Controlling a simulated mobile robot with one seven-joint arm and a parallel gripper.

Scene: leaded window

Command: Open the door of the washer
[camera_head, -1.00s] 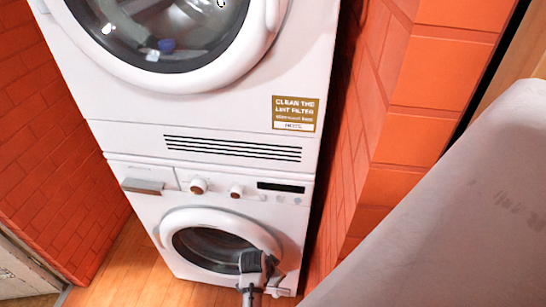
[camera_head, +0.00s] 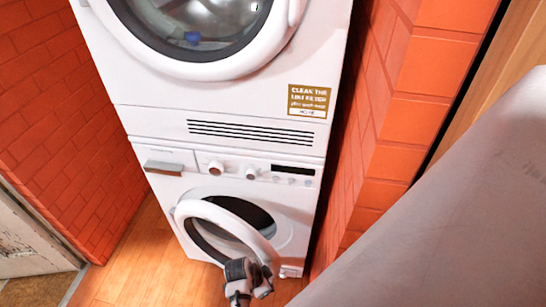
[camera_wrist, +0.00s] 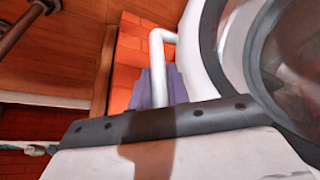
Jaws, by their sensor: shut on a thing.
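The washer (camera_head: 290,215) is the lower white machine of a stack. Its round door (camera_head: 235,221), a white ring with dark glass, stands partly open, swung out from the hinge side at left. The dark drum opening (camera_head: 248,208) shows behind it. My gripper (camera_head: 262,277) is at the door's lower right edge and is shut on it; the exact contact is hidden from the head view. The wrist view shows a pale round rim (camera_wrist: 207,62) with dark glass close by at right; the fingertips are not clear there.
A white dryer (camera_head: 140,80) with a round glass door stands on the washer. A brick wall (camera_head: 400,130) is close on the right, another (camera_head: 60,120) on the left. The wooden floor (camera_head: 140,265) in front at left is clear.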

